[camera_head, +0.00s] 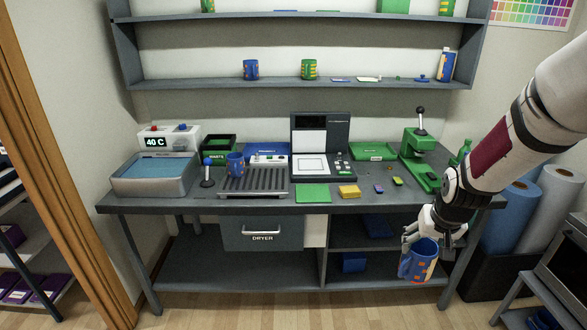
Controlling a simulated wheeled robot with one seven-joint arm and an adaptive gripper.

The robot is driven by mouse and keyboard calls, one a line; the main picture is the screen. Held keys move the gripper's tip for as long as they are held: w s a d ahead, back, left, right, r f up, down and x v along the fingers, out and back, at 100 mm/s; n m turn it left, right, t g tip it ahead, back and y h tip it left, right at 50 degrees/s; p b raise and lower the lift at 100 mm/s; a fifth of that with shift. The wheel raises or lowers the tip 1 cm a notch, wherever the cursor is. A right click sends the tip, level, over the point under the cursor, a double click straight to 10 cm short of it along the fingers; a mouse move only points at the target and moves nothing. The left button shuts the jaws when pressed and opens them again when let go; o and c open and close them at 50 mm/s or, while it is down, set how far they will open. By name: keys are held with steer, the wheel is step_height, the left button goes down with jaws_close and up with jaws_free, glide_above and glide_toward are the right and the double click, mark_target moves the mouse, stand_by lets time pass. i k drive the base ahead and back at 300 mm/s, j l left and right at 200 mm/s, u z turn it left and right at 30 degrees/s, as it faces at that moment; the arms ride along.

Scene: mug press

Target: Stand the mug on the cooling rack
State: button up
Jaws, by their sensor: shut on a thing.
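My gripper (434,236) is at the lower right, in front of the bench and below its top. It is shut on a blue mug (419,262) with an orange pattern. The mug looks roughly upright, and the fingers cover part of its upper side. The dark slatted cooling rack (255,184) lies on the bench top, left of the middle, far up and left of my gripper. A second blue mug (235,163) stands at the rack's back left corner; I cannot tell if it rests on the slats.
A green lever press (421,155) stands at the right. The rack's front and right slats are clear.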

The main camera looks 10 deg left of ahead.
mark_target(270, 185)
steer(key=i+u, duration=0.1)
steer(key=i, duration=0.35)
steer(key=i+l+u, duration=0.15)
steer(key=i, duration=0.3)
steer(key=i+l+u, duration=0.1)
steer(key=i, duration=0.35)
steer(key=i+l+u, duration=0.75)
steer(key=i, duration=0.15)
